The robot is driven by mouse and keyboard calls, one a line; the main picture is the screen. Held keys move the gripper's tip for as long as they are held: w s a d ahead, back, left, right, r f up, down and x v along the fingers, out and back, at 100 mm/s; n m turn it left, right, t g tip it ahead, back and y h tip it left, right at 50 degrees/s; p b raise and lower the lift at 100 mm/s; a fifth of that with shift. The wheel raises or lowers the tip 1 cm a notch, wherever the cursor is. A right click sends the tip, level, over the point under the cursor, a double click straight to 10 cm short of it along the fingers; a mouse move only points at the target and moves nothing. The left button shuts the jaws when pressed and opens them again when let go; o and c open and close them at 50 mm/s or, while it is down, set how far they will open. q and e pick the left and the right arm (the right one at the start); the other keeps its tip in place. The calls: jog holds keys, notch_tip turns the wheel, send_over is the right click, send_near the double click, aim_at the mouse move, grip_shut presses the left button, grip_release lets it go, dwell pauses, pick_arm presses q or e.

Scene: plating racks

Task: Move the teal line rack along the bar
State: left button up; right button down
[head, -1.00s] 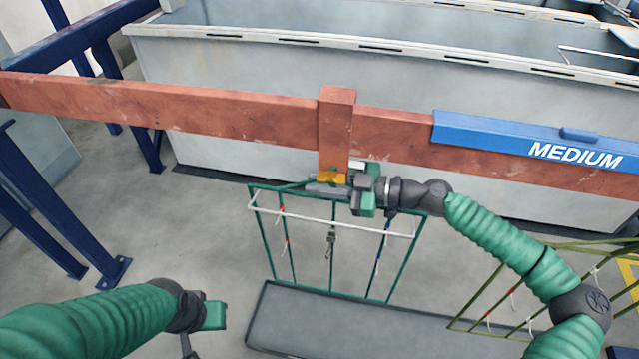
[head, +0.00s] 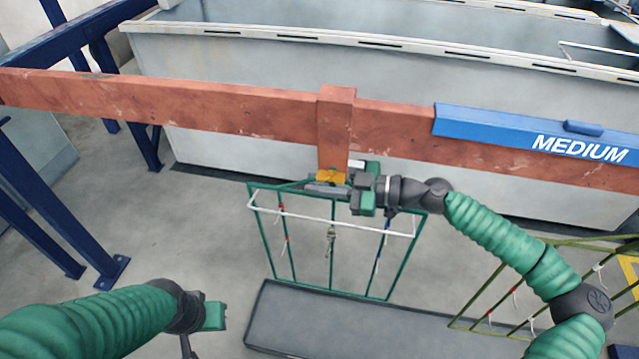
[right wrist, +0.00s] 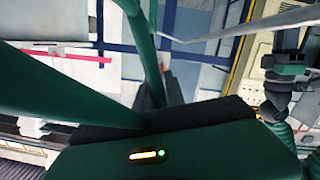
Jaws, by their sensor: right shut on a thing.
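The teal line rack (head: 265,238) hangs from the copper-coloured bar (head: 220,112) by a broad upright hook (head: 335,130) over the bar. Small parts hang on its wires, and a white rod crosses it. My right gripper (head: 345,192) is shut on the top of the rack, just below the hook and beside a yellow piece. In the right wrist view a green tube of the rack (right wrist: 60,88) runs into the dark jaws (right wrist: 155,110). My left gripper (head: 213,316) is at the lower left, away from the rack; its jaw opening cannot be made out.
A blue MEDIUM sign (head: 530,135) covers the bar's right part. A grey tank (head: 380,65) stands behind. An olive rack (head: 500,290) is at the lower right. A grey platform (head: 330,325) lies below. The bar left of the hook is clear up to the blue frame (head: 30,195).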

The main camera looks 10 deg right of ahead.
jog(key=shift+w+d+r, duration=0.15)
jog(key=shift+d+r, duration=0.05)
jog(key=shift+r, duration=0.15)
jog(key=f+b+v, duration=0.1)
jog(key=b+v, duration=0.1)
jog(key=v, duration=0.9)
jog(key=shift+d+f, duration=0.25)
jog(key=shift+d, duration=0.25)
dwell(0.3)
jog(key=shift+d, duration=0.1)
